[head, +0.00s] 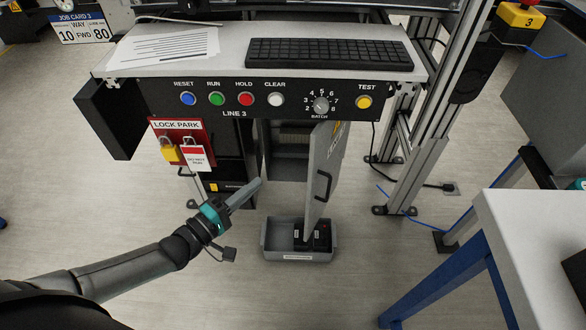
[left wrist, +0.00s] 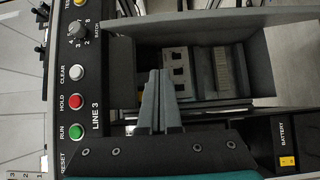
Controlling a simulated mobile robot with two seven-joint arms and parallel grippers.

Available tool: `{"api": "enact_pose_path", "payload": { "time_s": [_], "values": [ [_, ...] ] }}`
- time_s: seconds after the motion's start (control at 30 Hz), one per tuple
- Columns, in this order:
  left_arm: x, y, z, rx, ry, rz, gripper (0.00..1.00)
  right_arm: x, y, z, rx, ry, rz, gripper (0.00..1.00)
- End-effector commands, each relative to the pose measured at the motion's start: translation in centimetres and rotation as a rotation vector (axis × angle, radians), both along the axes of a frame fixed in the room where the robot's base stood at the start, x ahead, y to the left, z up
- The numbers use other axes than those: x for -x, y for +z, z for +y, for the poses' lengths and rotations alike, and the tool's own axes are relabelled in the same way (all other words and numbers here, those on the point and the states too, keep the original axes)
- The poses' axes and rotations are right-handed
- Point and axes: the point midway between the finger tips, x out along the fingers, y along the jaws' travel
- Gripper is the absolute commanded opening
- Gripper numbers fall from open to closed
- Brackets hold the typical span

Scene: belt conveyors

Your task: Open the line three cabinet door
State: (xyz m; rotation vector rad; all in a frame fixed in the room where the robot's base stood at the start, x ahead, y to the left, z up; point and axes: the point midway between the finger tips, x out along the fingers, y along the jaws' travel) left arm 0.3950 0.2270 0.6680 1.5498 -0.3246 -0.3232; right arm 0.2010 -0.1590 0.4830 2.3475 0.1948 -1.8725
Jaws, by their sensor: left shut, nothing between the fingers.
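The line 3 cabinet is under the console, and its grey door (head: 324,165) stands swung out toward me, hinged at the right. A black handle (head: 322,186) is on the door. The cabinet's inside (head: 289,165) shows to the left of the door. My left gripper (head: 257,185) is shut and empty, in front of the cabinet and left of the door, apart from the handle. In the left wrist view its closed fingers (left wrist: 160,100) are in front of the open cabinet, where grey parts (left wrist: 190,72) show. My right gripper is not in view.
The console panel (head: 140,95) with buttons overhangs the cabinet. A red lock board (head: 181,144) hangs at the left. A grey tray (head: 270,252) with black items sits low below the door. A white-topped table (head: 535,230) stands at the right. Floor at left is clear.

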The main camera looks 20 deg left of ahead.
Motion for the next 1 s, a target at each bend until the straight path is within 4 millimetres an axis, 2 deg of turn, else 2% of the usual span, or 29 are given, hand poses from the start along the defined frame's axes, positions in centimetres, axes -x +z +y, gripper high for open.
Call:
{"api": "enact_pose_path", "payload": {
  "time_s": [0.1,0.2,0.7,0.8,1.0],
  "values": [
    [-0.8,0.0,-0.3,0.008,-0.001,0.001,0.00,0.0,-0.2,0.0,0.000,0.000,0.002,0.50],
    [-2.1,0.0,-0.9,0.007,0.000,-0.001,0.00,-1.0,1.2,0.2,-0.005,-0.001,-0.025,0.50],
    [-9.3,-0.1,-4.1,0.004,0.000,-0.002,0.00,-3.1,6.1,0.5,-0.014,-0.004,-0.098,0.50],
    [-8.8,0.0,-5.9,0.010,-0.002,0.002,0.00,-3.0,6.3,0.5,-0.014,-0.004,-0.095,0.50],
    [-8.5,0.0,-7.6,0.006,0.000,0.001,0.00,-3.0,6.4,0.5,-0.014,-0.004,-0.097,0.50]
  ]
}}
